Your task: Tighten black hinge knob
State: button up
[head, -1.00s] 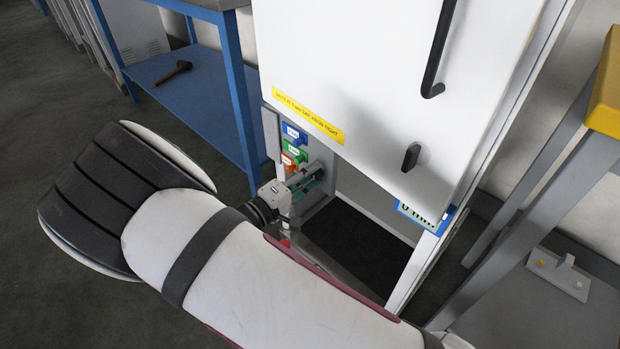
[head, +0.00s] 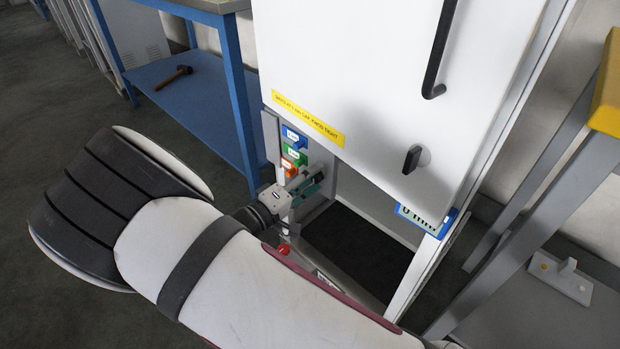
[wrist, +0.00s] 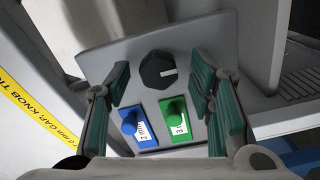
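A round black knob (wrist: 158,70) with a white pointer mark sits on a grey panel (wrist: 205,35) in the wrist view. My gripper (wrist: 161,82) is open, its green-padded fingers on either side of the knob with small gaps visible; I see no clear contact. In the head view my gripper (head: 310,184) is low at the left of the white cabinet's opening, and that knob is hidden. Another black knob or handle (head: 411,159) is on the white door (head: 350,70). I cannot tell from its look which one is the hinge knob.
A blue knob (wrist: 129,126) and a green knob (wrist: 179,119) sit just below the black one, between my fingers. A blue bench (head: 205,95) with a hammer (head: 175,77) stands left. A grey stand (head: 545,200) with a yellow top is at right.

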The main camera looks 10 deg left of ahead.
jog(key=v, duration=1.2)
jog(key=shift+a, duration=0.1)
dwell(0.4)
